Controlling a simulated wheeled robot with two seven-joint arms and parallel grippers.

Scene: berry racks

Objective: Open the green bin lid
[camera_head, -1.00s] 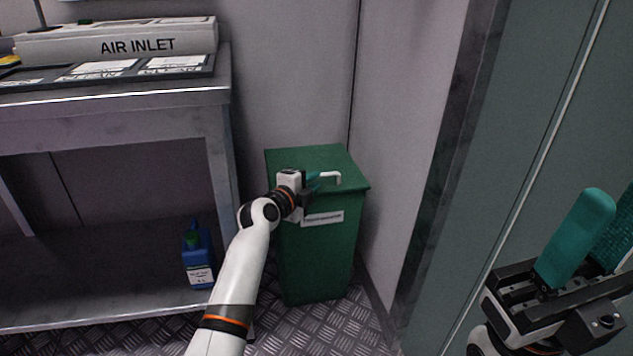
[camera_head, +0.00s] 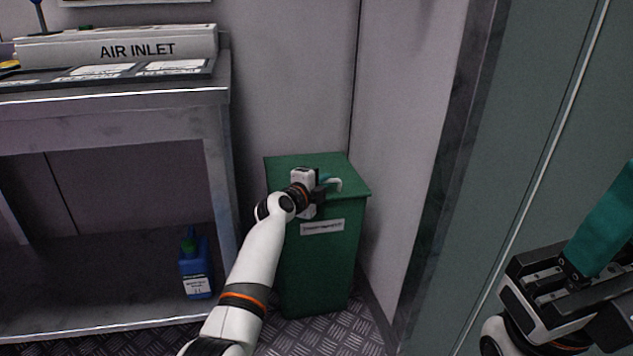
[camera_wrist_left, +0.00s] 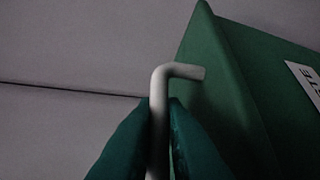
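The green bin (camera_head: 325,265) stands on the floor in the corner with its lid (camera_head: 300,163) down flat. A bent white handle (camera_head: 335,183) shows at the lid's front right. My left gripper (camera_head: 325,180) is at this handle. In the left wrist view, its teal fingers (camera_wrist_left: 160,115) lie close along both sides of the white handle (camera_wrist_left: 158,95) and appear shut on it. The handle's bent end sticks out above the fingertips, beside the green bin (camera_wrist_left: 225,80). My right gripper (camera_head: 590,250) is at the right edge, partly cut off; only one teal finger shows clearly.
A metal table (camera_head: 120,100) with an "AIR INLET" box (camera_head: 130,47) stands left of the bin. A blue bottle (camera_head: 196,265) stands on its lower shelf. Walls are close behind and right of the bin, and a door frame (camera_head: 455,190) stands further right.

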